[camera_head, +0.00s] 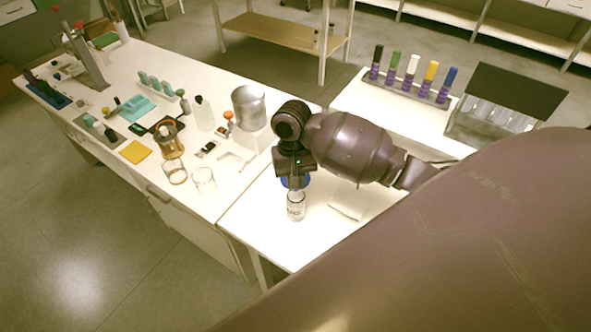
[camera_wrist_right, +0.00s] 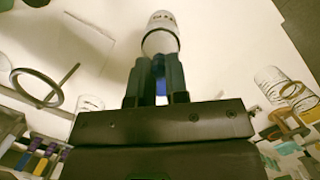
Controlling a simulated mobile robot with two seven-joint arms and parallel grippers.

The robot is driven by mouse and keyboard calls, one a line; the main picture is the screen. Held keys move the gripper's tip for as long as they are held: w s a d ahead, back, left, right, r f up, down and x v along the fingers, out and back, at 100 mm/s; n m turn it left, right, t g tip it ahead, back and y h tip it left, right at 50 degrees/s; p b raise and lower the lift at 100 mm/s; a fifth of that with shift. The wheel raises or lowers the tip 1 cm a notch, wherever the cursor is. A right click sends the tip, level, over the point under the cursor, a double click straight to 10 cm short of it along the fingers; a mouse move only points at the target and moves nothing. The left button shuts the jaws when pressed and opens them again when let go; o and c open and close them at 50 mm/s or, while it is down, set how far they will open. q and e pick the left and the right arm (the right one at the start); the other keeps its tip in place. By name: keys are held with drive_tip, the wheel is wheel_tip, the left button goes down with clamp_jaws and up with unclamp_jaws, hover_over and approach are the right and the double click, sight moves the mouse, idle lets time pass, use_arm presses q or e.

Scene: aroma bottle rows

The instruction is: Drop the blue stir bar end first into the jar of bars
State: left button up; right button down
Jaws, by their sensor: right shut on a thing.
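A small clear jar (camera_head: 296,207) stands on the white table in the head view, directly below my right gripper (camera_head: 296,186). A patch of blue shows at the gripper's fingers there, but its shape is unclear. In the right wrist view my right gripper (camera_wrist_right: 158,75) is shut on the blue stir bar (camera_wrist_right: 161,88), which shows between the two dark fingers. The jar (camera_wrist_right: 161,38) appears just past the fingertips, with dark marks on its side. I cannot tell whether the bar's end is inside the jar's mouth. My left gripper is not in view.
A white folded item (camera_head: 347,204) lies right of the jar. A metal beaker (camera_head: 249,107) and glass beakers (camera_head: 203,180) stand on the left bench. A rack of coloured bottles (camera_head: 405,88) stands at the back right. My arm covers the lower right.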

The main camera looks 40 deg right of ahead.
drive_tip(key=shift+f, duration=0.5)
drive_tip(key=c, duration=1.1)
unclamp_jaws()
drive_tip(key=shift+o, duration=0.2)
drive_tip(key=shift+r, duration=0.1)
wheel_tip(320, 180, up, 3)
drive_tip(key=p, duration=0.4)
drive_tip(key=shift+s+f, duration=0.1)
drive_tip(key=shift+f, duration=0.1)
drive_tip(key=shift+r, duration=1.15)
